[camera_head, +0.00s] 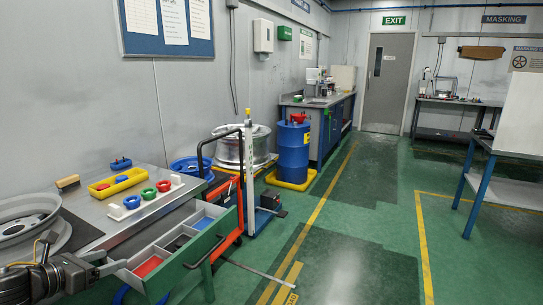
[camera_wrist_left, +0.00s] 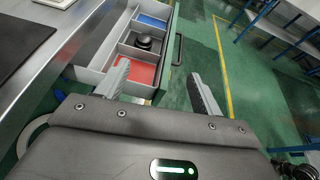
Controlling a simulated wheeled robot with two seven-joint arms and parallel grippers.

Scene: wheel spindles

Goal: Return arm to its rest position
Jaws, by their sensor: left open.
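My left gripper (camera_head: 108,262) is at the lower left of the head view, with its fingers apart and nothing between them. It is near the front end of an open drawer (camera_head: 205,245) under the metal workbench (camera_head: 130,235). In the left wrist view its two fingers (camera_wrist_left: 157,78) are spread, with the drawer (camera_wrist_left: 107,62) beyond them. The drawer has a red-bottomed compartment (camera_wrist_left: 135,72), a blue-bottomed one (camera_wrist_left: 152,20) and a dark round part (camera_wrist_left: 143,41) in a middle one. I cannot tell whether the fingers touch the drawer. My right gripper is not in view.
On the bench are a silver wheel (camera_head: 25,222), a yellow tray (camera_head: 122,183), a white holder with coloured rings (camera_head: 146,197) and a brush (camera_head: 68,183). A blue barrel (camera_head: 293,153) stands further back. A table (camera_head: 505,188) stands at right.

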